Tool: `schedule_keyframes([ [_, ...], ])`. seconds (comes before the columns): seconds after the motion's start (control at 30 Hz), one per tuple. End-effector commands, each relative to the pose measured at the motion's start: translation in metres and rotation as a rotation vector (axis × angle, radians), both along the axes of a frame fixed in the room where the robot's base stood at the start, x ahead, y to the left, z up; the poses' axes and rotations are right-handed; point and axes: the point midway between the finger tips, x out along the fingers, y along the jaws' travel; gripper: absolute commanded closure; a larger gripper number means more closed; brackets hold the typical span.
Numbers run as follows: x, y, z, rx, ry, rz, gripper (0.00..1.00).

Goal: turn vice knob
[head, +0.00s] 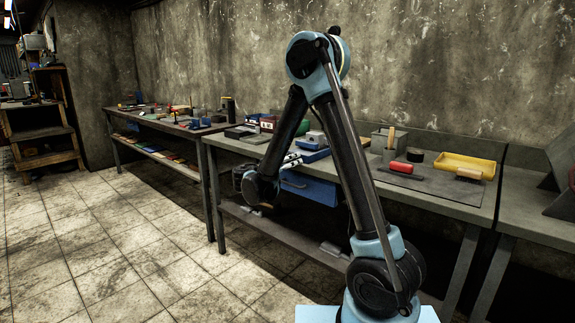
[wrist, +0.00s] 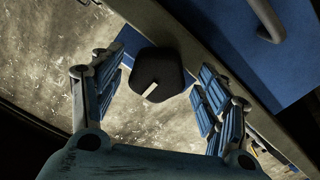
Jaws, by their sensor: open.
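A dark, rounded knob (wrist: 158,70) with a pale stripe on its face shows in the middle of the wrist view. I take it to be the vice knob. My gripper (wrist: 160,82) is open, with one blue-padded finger to the left of the knob and one to the right. Gaps show between the knob and both fingers in this view; I cannot tell the depth between them. In the head view my gripper (head: 290,161) is at the front edge of the workbench, by a blue vice body (head: 312,141). The knob cannot be made out there.
A blue drawer (head: 308,189) hangs under the workbench (head: 430,197); its handle (wrist: 270,20) shows at the upper right of the wrist view. A red roller (head: 401,168), a yellow tray (head: 462,163) and a brush (head: 469,174) lie on the right. Tiled floor (head: 110,250) is open in front.

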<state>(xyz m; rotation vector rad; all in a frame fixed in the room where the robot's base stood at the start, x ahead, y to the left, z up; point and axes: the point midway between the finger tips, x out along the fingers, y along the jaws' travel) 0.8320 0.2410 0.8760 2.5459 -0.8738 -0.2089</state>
Motion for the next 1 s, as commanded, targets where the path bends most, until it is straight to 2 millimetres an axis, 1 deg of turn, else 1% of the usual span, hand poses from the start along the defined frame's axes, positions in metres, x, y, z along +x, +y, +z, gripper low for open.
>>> schedule_keyframes([
  [0.17, -0.009, 0.008, 0.0, 0.0, 0.0, 0.002, 0.31],
  [0.5, -0.054, 0.044, -0.001, 0.001, 0.001, 0.004, 0.31],
  [0.7, -0.077, 0.062, -0.001, 0.0, 0.0, 0.003, 0.31],
  [0.8, -0.085, 0.069, -0.001, -0.001, 0.001, 0.003, 0.31],
  [1.0, -0.092, 0.074, -0.001, -0.001, 0.001, 0.001, 0.31],
])
